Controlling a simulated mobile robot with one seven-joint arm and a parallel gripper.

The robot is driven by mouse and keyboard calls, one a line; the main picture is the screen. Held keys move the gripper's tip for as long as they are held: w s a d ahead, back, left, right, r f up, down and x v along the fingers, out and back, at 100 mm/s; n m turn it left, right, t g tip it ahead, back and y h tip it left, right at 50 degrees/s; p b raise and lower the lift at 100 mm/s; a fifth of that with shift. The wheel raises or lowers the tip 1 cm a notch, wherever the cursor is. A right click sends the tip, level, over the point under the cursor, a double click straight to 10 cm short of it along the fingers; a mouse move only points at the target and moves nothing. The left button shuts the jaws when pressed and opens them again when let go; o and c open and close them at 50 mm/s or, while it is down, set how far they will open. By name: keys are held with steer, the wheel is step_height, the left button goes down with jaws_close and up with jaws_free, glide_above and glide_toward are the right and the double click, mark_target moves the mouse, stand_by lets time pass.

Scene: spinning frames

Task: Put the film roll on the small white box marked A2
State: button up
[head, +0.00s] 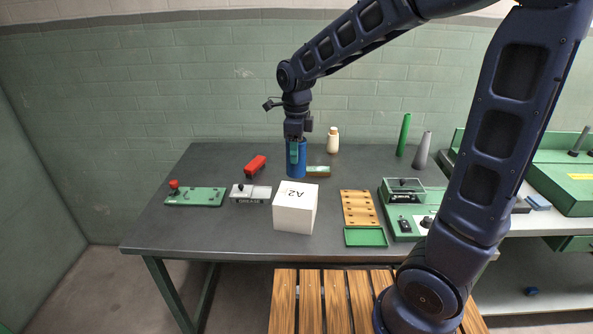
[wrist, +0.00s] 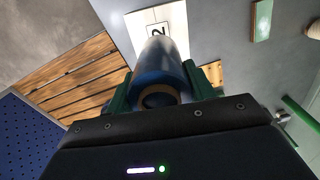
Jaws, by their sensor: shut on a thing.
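The film roll is a blue cylinder (head: 300,164), upright in the head view behind the white box. My gripper (head: 294,150) is shut on it from above. In the wrist view the roll (wrist: 161,62) sits between the two green fingers (wrist: 160,88), and its hollow brown core faces the camera. The small white box marked A2 (head: 294,214) stands near the table's front middle. Its label shows beyond the roll in the wrist view (wrist: 157,29), partly hidden by the roll. I cannot tell whether the roll's lower end touches the table.
A red block (head: 255,163), a GREASE-marked holder (head: 250,194) and a green panel with a red knob (head: 200,196) lie left. A wooden pegboard (head: 358,207), green tray (head: 365,237) and green machine (head: 403,223) are right. A bottle (head: 333,140) and two cones stand behind.

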mark_target(296, 170)
steer(key=shift+f, duration=3.6)
steer(key=shift+f, duration=0.2)
steer(key=o, duration=1.2)
steer(key=shift+c, duration=0.2)
steer(key=shift+r, duration=0.1)
step_height(296, 170, up, 12)
steer(key=shift+r, duration=0.15)
